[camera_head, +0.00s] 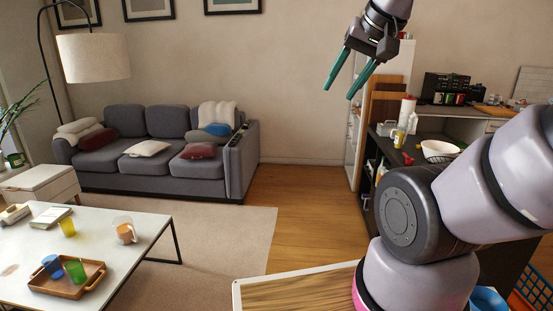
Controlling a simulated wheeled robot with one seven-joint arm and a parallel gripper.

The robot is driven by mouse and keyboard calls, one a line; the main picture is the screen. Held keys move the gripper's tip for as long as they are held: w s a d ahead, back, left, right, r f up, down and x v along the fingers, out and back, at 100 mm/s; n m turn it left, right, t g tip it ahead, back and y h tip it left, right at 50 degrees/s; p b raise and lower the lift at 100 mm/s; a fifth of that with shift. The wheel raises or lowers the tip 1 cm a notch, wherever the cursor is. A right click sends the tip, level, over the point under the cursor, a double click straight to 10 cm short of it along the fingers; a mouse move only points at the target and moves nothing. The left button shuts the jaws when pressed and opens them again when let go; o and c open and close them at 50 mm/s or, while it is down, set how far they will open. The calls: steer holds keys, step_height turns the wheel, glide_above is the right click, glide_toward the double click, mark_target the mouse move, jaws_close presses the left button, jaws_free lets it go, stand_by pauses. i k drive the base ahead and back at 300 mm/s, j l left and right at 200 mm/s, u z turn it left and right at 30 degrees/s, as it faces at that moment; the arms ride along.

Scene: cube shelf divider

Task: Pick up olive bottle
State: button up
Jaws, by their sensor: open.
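My gripper (338,93) is raised high at the upper middle of the view, in front of the back wall. Its two teal fingers point down and left, apart, with nothing between them. I cannot make out a bottle that is clearly olive. A small bottle with yellow on it (398,138) stands on the dark counter (384,147) at the right, below and to the right of my gripper; it is too small to identify. My arm hides part of the counter and what may lie behind it.
A white bowl (439,149) and a white roll (407,110) stand on the counter. A wooden-topped surface with a pale rim (298,277) is at bottom centre. A coffee table (95,236) holds a tray (88,283) and cups. The floor (305,210) between is clear.

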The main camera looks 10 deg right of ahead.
mark_target(402, 126)
steer(key=i+j+z, duration=0.1)
steer(key=i+z, duration=0.35)
steer(key=i, duration=1.1)
steer(key=i+j+z, duration=0.15)
steer(key=i+z, duration=0.35)
steer(key=i+j+z, duration=0.45)
steer(key=i, duration=0.2)
steer(key=i+j+z, duration=0.85)
steer(key=j+z, duration=0.15)
steer(key=j, duration=0.25)
